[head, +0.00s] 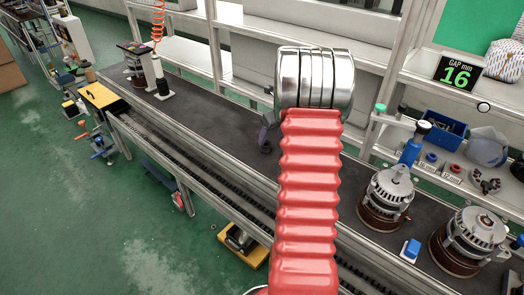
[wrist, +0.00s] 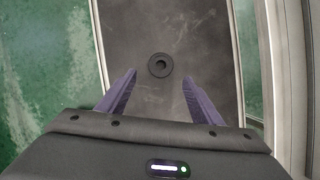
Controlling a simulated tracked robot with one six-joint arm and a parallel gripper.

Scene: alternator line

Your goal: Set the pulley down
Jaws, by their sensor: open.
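The pulley, a small black ring with a centre hole (wrist: 159,65), lies flat on the dark worktop (wrist: 150,25) in the wrist view. In the head view a small dark piece (head: 265,147) on the worktop, left of my red arm, looks like the same pulley. My gripper (wrist: 160,77) is open, its two purple-grey fingers spread to either side of the pulley's line. Clear gaps show between each finger and the pulley, and nothing is held. In the head view my arm hides most of the gripper.
Two alternators (head: 387,198) (head: 468,242) stand at the right of the bench. A blue bin (head: 441,130) sits behind them. A display (head: 457,73) reads "GAP mm 16". A white post-like device (head: 161,77) stands far left. The worktop around the pulley is clear.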

